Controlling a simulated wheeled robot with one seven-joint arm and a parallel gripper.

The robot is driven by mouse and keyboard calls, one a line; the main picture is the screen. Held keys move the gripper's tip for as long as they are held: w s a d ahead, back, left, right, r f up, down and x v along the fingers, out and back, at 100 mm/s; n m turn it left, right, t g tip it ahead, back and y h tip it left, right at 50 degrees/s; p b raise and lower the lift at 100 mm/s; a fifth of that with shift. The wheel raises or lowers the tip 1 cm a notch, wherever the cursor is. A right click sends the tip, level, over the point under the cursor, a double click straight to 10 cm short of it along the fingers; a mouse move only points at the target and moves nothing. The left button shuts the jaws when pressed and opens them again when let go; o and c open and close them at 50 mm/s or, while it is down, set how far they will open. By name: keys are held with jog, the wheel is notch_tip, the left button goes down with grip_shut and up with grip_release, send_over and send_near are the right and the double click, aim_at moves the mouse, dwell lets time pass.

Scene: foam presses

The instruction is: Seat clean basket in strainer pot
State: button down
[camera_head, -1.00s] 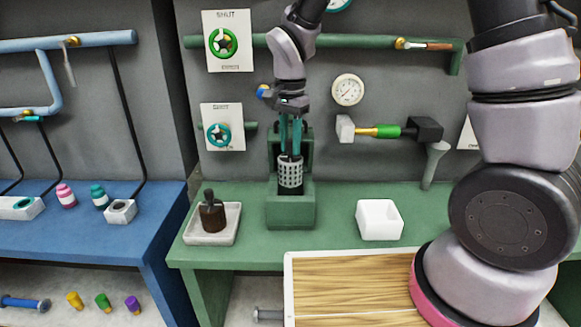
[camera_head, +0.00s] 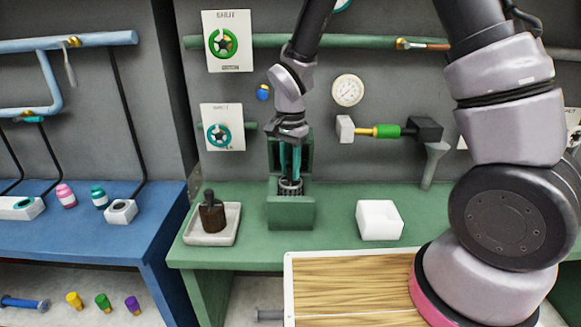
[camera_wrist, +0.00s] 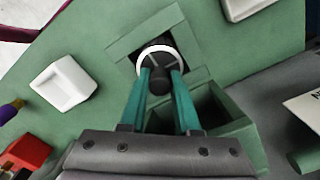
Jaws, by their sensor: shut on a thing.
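The clean basket (camera_head: 290,187) is light grey and perforated. Only its upper rim shows in the head view, the rest being inside the green strainer pot (camera_head: 291,214). In the wrist view the basket's round white rim (camera_wrist: 176,44) sits within the square opening of the pot (camera_wrist: 120,48). My gripper (camera_head: 290,176) points down over the pot, its teal fingers shut on the basket's dark handle (camera_wrist: 159,80). The basket looks upright. Whether it touches the pot's bottom is hidden.
A dark brown basket (camera_head: 212,217) stands in a pale tray (camera_head: 208,238) left of the pot. The pot's raised green lid (camera_head: 306,152) stands behind my fingers. Green bench top is free between these.

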jog(key=shift+f, duration=0.5)
jog(key=c, duration=0.9)
grip_release()
jog(key=shift+r, duration=0.1)
jog(key=d+r+t+y, duration=0.1)
jog(key=d+r, duration=0.2)
jog(key=r, duration=0.7)
jog(key=d+r, duration=0.3)
jog(key=r, duration=0.7)
jog(key=s+d+r+n+t, duration=0.1)
jog(key=s+d+r+t, duration=0.1)
jog(key=s+d+r, duration=0.1)
jog(key=s+d+r+n+t, duration=0.1)
jog(key=s+d+r, duration=0.3)
jog(key=d, duration=0.4)
jog(key=s+d+r+n+t+y, duration=0.1)
jog(key=s+d+r+t, duration=0.2)
jog(key=s+d+r, duration=0.1)
jog(key=shift+s+d, duration=0.6)
jog(key=shift+d, duration=0.3)
